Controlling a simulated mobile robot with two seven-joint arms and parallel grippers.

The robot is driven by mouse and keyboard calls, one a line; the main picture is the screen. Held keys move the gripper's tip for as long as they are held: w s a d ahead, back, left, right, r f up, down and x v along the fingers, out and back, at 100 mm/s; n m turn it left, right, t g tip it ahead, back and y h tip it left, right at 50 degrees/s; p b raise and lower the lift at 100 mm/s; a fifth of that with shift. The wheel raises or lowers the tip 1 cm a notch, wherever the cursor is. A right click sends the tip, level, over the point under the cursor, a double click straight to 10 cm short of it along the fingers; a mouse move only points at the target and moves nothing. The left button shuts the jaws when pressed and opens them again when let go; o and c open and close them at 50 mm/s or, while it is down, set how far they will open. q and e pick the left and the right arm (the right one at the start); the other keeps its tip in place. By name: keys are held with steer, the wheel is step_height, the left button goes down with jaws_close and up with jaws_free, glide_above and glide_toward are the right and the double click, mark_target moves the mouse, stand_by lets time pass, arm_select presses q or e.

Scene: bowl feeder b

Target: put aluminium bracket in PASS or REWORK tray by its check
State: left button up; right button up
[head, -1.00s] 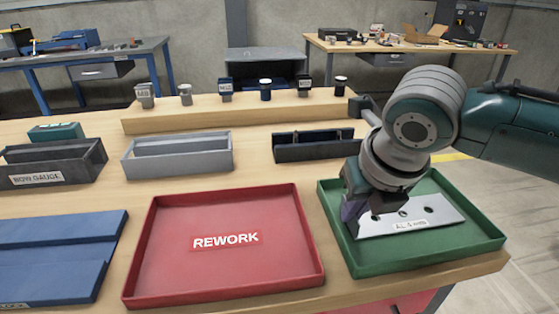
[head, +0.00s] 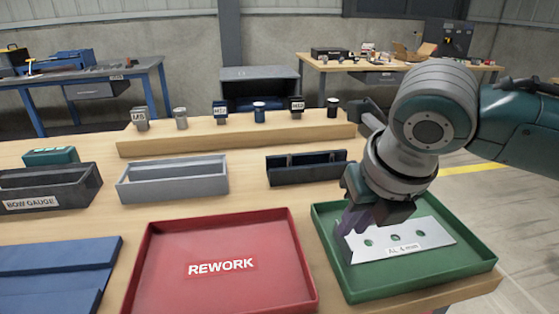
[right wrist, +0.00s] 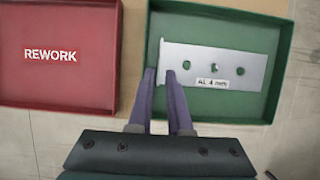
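The aluminium bracket (head: 422,234) is a pale plate with a row of holes and an "AL 4 mm" label. It lies in the green tray (head: 438,279), its bent-up end at the left; it also shows in the right wrist view (right wrist: 225,65). My right gripper (head: 352,226) is over that left end. In the right wrist view its purple fingers (right wrist: 160,75) stand slightly apart on either side of the bent end, seemingly clear of it. The red REWORK tray (head: 165,290) is empty. No lettering shows on the green tray. My left gripper is out of view.
A dark BOW GAUGE box (head: 45,203), a grey open box (head: 172,187) and a dark slotted fixture (head: 305,174) stand behind the trays. A blue stepped block (head: 55,275) lies at left. Several small labelled pieces stand on a wooden riser (head: 235,140).

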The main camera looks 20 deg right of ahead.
steer(key=d+p+v, duration=0.1)
steer(key=v, duration=0.7)
steer(key=s+a+f+m+y, duration=0.35)
steer(key=s+a+m, duration=0.5)
steer(key=m, duration=0.55)
steer(key=s+d+f+m+h, duration=0.2)
steer(key=s+m, duration=0.6)
steer(key=m, duration=0.9)
steer(key=shift+d+m+g, duration=0.3)
steer(key=shift+g, duration=0.1)
steer(key=shift+f, duration=0.1)
step_height(320, 180, up, 44)
steer(key=p, duration=4.4)
steer(key=shift+f, duration=0.25)
